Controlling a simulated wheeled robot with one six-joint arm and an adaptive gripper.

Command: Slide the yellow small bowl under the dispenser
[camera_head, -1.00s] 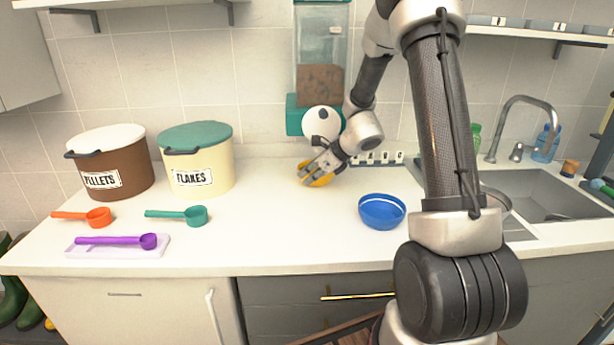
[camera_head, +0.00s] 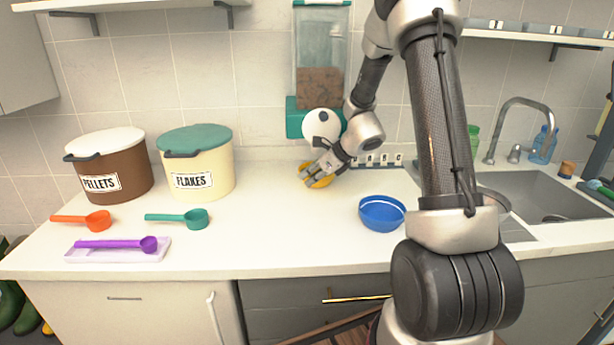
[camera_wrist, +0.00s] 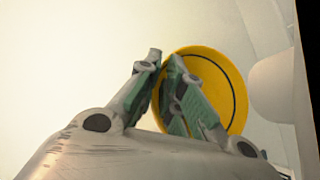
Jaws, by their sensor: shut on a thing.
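The yellow small bowl (camera_head: 322,182) is on the white counter near the back wall, below the wall dispenser (camera_head: 318,75), and partly hidden by my gripper (camera_head: 306,172). The dispenser is clear with brown pellets inside and a teal base. In the wrist view the yellow bowl (camera_wrist: 228,85) is a round yellow shape with a dark ring line. My gripper (camera_wrist: 162,62) is shut on its near edge, with a finger on either side of the rim. I cannot tell whether the bowl is exactly beneath the outlet, as my wrist hides that area.
A blue bowl (camera_head: 382,213) stands on the counter to the right. Pellets (camera_head: 108,168) and flakes (camera_head: 196,165) bins stand at the left, with orange, teal and purple scoops before them. A sink (camera_head: 545,190) is at far right. The counter's middle is clear.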

